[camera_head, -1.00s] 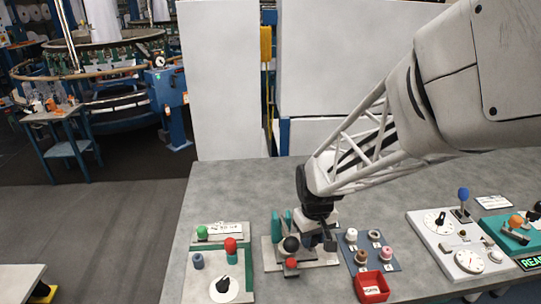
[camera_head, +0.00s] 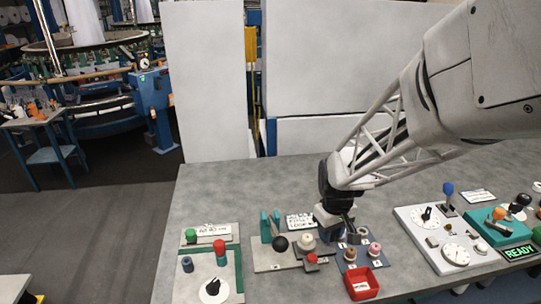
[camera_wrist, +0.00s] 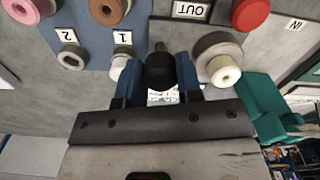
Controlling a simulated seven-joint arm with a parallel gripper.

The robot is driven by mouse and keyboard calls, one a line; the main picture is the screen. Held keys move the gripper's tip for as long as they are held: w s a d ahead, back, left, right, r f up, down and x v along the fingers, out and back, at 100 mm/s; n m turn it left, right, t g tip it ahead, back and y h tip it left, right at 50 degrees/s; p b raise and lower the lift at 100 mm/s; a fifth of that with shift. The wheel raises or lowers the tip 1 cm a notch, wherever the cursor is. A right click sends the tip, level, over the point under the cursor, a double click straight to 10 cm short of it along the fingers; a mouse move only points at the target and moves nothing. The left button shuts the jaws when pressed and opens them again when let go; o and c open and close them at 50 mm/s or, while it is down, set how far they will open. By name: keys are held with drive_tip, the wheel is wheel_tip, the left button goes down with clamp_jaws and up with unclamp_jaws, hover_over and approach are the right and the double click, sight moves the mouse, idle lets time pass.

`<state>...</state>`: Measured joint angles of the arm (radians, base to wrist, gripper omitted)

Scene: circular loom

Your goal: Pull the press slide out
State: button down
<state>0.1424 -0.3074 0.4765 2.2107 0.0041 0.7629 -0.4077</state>
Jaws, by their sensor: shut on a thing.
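The press (camera_head: 258,262) stands left of my gripper in the head view, with teal uprights (camera_head: 269,228) and a black ball knob (camera_head: 281,243). Its slide carries a grey cup with a cream spool (camera_head: 306,241), clear to the right of the uprights. In the wrist view the spool (camera_wrist: 226,74) sits right of my gripper (camera_wrist: 160,85). The blue fingers are shut on a black handle (camera_wrist: 160,70), the slide's grip as far as I can tell. The teal upright (camera_wrist: 270,105) is further right. An OUT label (camera_wrist: 190,9) lies beside the handle.
A mat (camera_head: 347,262) with numbered spools lies close to my gripper. A red tray (camera_head: 361,283) is in front of it. A red knob (camera_head: 311,258) is at the press's front. A dial panel (camera_head: 438,258) stands at right.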

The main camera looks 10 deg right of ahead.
drive_tip(key=shift+d, duration=0.25)
drive_tip(key=c, duration=0.8)
unclamp_jaws()
drive_tip(key=shift+r, duration=0.15)
drive_tip(key=shift+r, duration=3.8)
